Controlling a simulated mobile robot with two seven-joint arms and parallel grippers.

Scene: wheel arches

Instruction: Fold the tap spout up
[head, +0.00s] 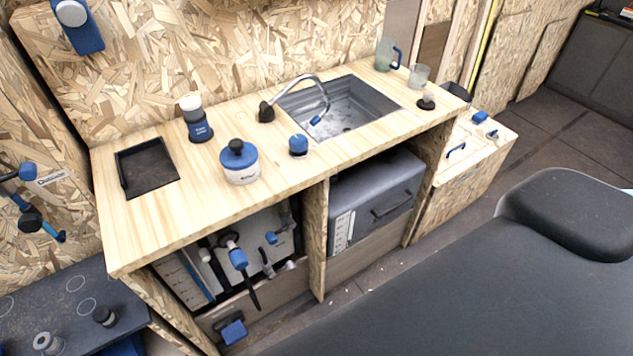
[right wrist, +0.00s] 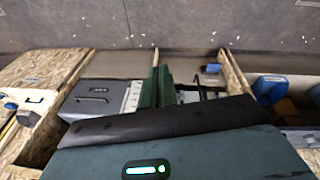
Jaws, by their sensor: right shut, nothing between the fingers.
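The tap (head: 303,80) is a curved silver spout on a black base at the back left of the sink (head: 371,110). The spout arches up from the base over the sink. Its blue-ended tip hangs down near the sink's front left edge. My right gripper (right wrist: 158,78) shows only in the right wrist view, with its dark green fingers together and empty. It points toward the floor and cabinet front. The tap cannot be made out in that view, and neither gripper shows in the head view.
On the wooden counter (head: 290,178) stand a blue-lidded pot (head: 240,163), a blue-and-white jar (head: 196,119), a small blue item (head: 298,145) and two cups at the right. A grey box (head: 375,195) sits below the counter. A dark padded seat (head: 450,275) fills the front.

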